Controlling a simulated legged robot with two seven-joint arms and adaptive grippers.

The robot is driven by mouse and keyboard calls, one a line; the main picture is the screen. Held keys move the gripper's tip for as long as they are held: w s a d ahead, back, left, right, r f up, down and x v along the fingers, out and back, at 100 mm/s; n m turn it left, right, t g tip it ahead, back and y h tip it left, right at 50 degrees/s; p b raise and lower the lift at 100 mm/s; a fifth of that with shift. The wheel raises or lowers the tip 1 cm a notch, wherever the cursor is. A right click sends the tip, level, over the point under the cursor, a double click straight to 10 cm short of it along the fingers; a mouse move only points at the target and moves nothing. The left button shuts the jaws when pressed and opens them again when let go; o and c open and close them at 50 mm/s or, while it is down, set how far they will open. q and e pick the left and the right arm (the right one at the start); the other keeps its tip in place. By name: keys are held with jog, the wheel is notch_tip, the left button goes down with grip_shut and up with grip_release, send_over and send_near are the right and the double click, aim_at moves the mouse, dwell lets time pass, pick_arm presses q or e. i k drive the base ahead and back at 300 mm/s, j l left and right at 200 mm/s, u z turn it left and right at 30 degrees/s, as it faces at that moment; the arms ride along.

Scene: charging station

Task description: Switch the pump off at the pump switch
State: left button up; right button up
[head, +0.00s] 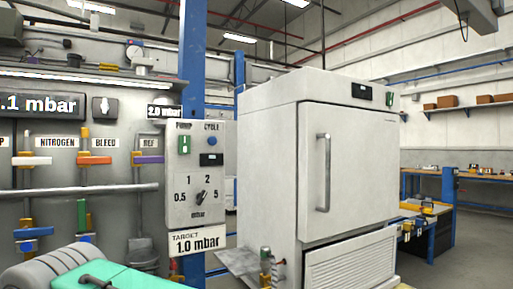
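The pump switch (183,144) is a small green rocker marked I and 0 under the label PUMP. It sits at the upper left of the light grey control panel (175,211), just left of centre in the head view. I cannot tell which side of the rocker is pressed in. A blue button (212,141) under CYCLE and a small dark display (211,159) are to its right. A dark dial knob (199,198) sits below among the numbers 0.5, 1, 2 and 5. Neither of my grippers is in view.
A large white cabinet (350,160) with a bar handle (323,172) stands right of the panel. Pipes and coloured valve handles (95,160) line the left wall. A ribbed grey and teal machine (120,276) fills the lower left. A workbench (485,179) stands far right.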

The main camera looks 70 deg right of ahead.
aim_at(184, 140)
jog(key=z, duration=1.8)
